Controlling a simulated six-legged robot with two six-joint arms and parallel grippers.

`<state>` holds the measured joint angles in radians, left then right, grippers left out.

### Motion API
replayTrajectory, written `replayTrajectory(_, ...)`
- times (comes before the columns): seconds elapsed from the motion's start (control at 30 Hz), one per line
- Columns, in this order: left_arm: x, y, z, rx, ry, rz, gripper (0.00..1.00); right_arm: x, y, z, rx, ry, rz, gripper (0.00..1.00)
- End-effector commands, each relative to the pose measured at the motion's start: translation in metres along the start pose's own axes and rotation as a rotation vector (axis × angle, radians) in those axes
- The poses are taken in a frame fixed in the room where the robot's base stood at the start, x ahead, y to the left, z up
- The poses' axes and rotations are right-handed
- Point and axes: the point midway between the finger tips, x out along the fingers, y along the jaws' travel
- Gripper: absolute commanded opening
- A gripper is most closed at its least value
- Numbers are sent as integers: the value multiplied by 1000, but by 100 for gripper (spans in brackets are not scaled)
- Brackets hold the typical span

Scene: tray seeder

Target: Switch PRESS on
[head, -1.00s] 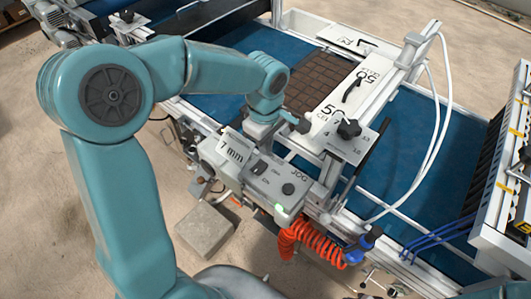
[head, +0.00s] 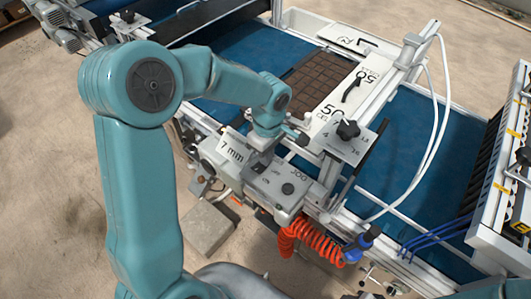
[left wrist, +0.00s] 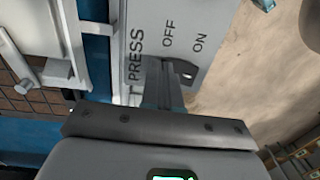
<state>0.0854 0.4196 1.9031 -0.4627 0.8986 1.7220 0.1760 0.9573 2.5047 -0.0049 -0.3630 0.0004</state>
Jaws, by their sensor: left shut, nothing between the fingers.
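The grey control box (head: 275,205) stands at the near side of the machine. In the left wrist view its panel (left wrist: 215,25) reads PRESS, OFF and ON. A dark-edged switch slot (left wrist: 188,75) shows beside my fingertips, below the lettering, and is partly hidden by them. I cannot tell which way the switch stands. My left gripper (head: 260,158) is shut and empty, pointing down over the box by the OFF and ON marks. In the left wrist view its fingers (left wrist: 165,80) are at the switch; I cannot tell whether they touch it. My right gripper is not in view.
A round black knob (head: 288,188) sits beside the JOG mark. A "7 mm" label (head: 232,150) stands left of the switch. A brown cell tray (head: 318,82) lies on the blue belt (head: 405,150) behind. A coiled orange hose (head: 305,236) hangs in front.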

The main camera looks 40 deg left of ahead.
Motion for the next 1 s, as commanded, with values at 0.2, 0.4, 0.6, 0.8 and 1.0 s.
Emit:
replayTrajectory(0.2, 0, -2, 0, 0, 0, 0, 0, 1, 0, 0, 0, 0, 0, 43)
replayTrajectory(0.4, -4, -10, 0, 0, 0, 1, 0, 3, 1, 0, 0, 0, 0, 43)
replayTrajectory(0.6, -6, -15, 0, 0, 0, 1, 0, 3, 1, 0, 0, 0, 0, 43)
replayTrajectory(0.8, -7, -15, 0, 0, 0, 1, 0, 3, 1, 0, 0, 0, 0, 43)
replayTrajectory(1.0, -19, -14, -4, -1, 0, 2, 0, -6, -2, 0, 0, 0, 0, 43)
